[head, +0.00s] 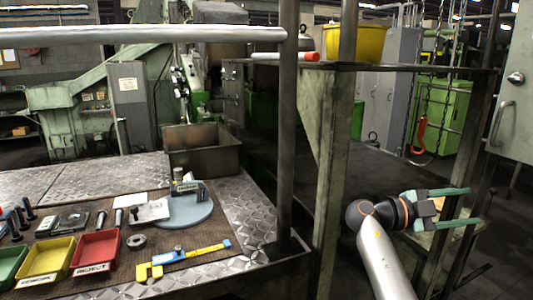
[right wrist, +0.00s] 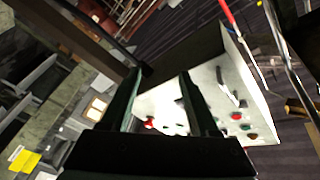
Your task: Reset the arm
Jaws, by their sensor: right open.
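My right arm rises from the bottom right of the head view. Its right gripper (head: 470,207) is open and empty, with green fingers pointing right, in the air beyond the steel frame. In the right wrist view the two dark fingers (right wrist: 157,90) stand apart with nothing between them. A pale control box (right wrist: 235,90) with red and green buttons shows beyond them, partly behind the fingers. My left gripper is not in view.
A steel post (head: 288,130) and a thick upright (head: 330,150) stand left of my right arm. The workbench (head: 245,208) holds a red bin (head: 97,250), a yellow bin (head: 46,260), a yellow-blue caliper (head: 185,258) and a round grey plate (head: 186,208). A red hook (head: 420,135) hangs behind my gripper.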

